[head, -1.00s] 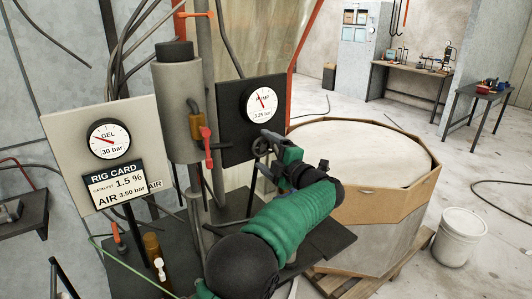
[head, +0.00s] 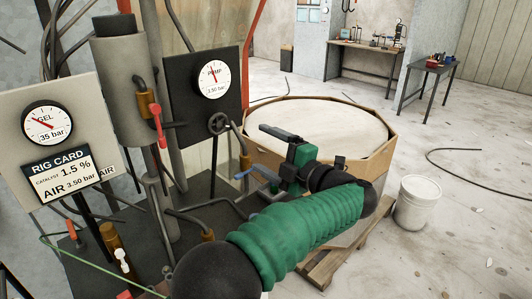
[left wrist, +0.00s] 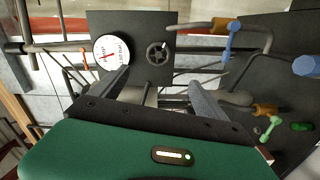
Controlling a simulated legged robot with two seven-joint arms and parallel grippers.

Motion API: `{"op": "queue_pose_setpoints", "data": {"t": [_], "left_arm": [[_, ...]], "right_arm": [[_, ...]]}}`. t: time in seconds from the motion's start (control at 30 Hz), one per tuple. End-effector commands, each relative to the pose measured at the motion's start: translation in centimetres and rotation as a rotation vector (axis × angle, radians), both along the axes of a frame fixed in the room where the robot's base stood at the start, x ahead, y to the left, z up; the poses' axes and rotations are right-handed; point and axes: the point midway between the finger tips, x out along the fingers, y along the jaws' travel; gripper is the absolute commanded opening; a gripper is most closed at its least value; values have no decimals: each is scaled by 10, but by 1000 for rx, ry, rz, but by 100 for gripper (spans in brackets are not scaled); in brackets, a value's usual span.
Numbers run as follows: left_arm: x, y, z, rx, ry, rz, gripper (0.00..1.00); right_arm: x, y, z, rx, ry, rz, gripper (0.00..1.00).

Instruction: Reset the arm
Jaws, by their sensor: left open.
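My left arm, in a green ribbed sleeve, reaches in from the bottom of the head view. My left gripper (head: 262,150) is open and empty, in front of the rig and before the drum. In the left wrist view its two fingers (left wrist: 158,95) stand apart, with pipework beyond them and nothing between them. Beyond the fingers is the black panel with a white dial (left wrist: 110,50) and a dark handwheel (left wrist: 158,54). The handwheel also shows in the head view (head: 218,123), left of the gripper and apart from it. My right gripper is not in view.
The gel gauge (head: 47,123) reads 35 bar above the rig card (head: 63,177). A red-handled valve (head: 158,125) and a blue handle (head: 244,173) are on the pipework. A large octagonal drum (head: 378,160) stands behind the gripper. A white bucket (head: 416,203) stands on open floor at right.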

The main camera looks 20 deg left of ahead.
Motion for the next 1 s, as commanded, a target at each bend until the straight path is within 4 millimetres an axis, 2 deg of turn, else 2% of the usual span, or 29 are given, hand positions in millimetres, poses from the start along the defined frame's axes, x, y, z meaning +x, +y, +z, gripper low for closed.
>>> {"op": "queue_pose_setpoints", "data": {"t": [0.43,0.57,0.63,0.67,0.7,0.77,0.8,0.87,0.9,0.97,1.0], "left_arm": [[4,1,2,16,5,-25,85],[39,-4,6,149,84,-262,85],[61,-20,-7,265,206,-491,85],[68,-30,-20,317,281,-601,85],[69,-45,-45,377,397,-747,85],[57,-66,-94,446,592,-956,85],[42,-75,-127,474,712,-1067,85],[12,-83,-173,497,883,-1210,85],[-11,-85,-202,503,991,-1292,85],[-51,-86,-241,502,1151,-1405,85],[-79,-83,-264,496,1253,-1471,85]], "right_arm": [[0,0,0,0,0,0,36],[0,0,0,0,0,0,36],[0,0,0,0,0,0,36],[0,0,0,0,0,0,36],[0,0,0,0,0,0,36],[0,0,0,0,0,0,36],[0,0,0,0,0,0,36],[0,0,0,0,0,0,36],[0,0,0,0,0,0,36],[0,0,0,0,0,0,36],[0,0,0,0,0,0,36]]}}
